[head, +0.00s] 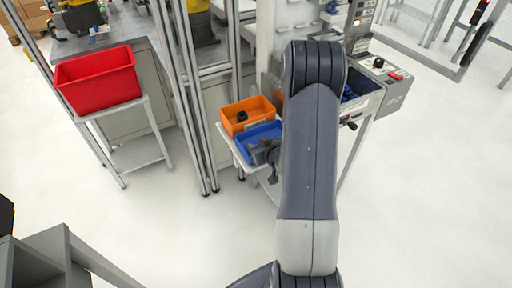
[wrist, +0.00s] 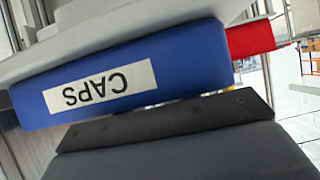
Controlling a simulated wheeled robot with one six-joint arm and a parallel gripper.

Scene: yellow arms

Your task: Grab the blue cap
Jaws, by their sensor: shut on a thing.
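The blue bin (head: 262,131) stands on a small light table beside the orange bin. In the wrist view the blue bin (wrist: 190,68) fills the middle, its white label reading CAPS upside down. My gripper (head: 265,154) is at the near right edge of this bin and is shut on it. In the wrist view a dark part of my gripper (wrist: 165,120) lies along the bin's edge, against or very close to it. The exact grip is hidden. No separate blue cap shows clearly in the bin.
An orange bin (head: 235,112) with a black thing in it (head: 242,116) stands behind the blue bin. A red bin (head: 98,79) is on a stand at left. Metal posts (head: 190,110) rise left of the table. A machine panel (head: 385,75) is at right. The front floor is open.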

